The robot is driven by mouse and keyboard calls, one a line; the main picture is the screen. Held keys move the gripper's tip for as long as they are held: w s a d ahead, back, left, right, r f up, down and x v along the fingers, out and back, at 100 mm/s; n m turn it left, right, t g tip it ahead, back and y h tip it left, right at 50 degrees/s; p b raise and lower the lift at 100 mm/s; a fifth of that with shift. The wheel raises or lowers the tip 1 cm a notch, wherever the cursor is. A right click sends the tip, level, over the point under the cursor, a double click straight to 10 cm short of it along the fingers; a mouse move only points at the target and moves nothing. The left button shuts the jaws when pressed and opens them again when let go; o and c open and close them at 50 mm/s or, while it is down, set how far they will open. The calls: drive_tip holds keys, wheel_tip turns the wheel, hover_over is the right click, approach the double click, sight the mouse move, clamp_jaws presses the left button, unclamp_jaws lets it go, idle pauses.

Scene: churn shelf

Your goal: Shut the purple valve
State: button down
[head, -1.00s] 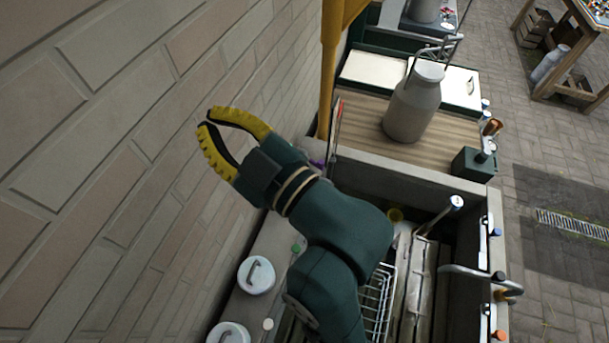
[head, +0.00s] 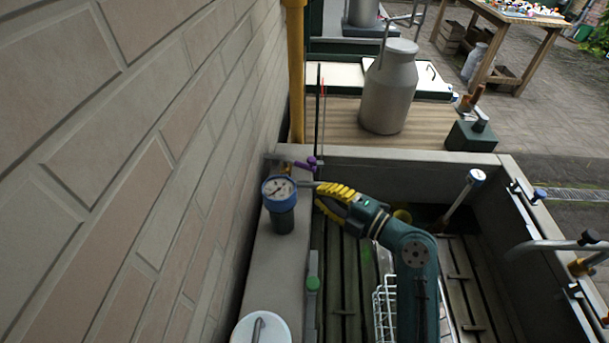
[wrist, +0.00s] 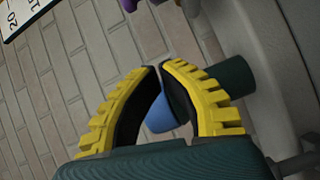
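The purple valve (head: 306,163) sits on a pipe fitting at the far end of the narrow ledge by the brick wall. Its purple handle appears in part at the top edge of the wrist view (wrist: 129,5). My gripper (head: 319,194) has yellow ridged fingers, slightly parted at the tips, with nothing held between them. In the head view the fingertips point left, just below and right of the valve and apart from it. In the wrist view the gripper (wrist: 159,67) has the valve beyond its fingertips.
A blue-rimmed gauge (head: 280,190) stands on the ledge left of my fingertips; a pipe runs beside it. A wire rack (head: 385,308) lies in the trough. A milk churn (head: 389,88) stands behind.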

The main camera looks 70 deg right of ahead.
sight(299, 164)
drive_tip(key=x, duration=0.6)
drive_tip(key=shift+w+a, duration=0.1)
drive_tip(key=shift+w+d+f, duration=0.15)
drive_tip(key=shift+d+f, duration=0.05)
drive_tip(key=shift+d, duration=0.85)
drive_tip(key=shift+w+d+f, duration=0.15)
drive_tip(key=shift+d+f, duration=0.05)
drive_tip(key=shift+d, duration=0.85)
drive_tip(key=shift+b, duration=0.5)
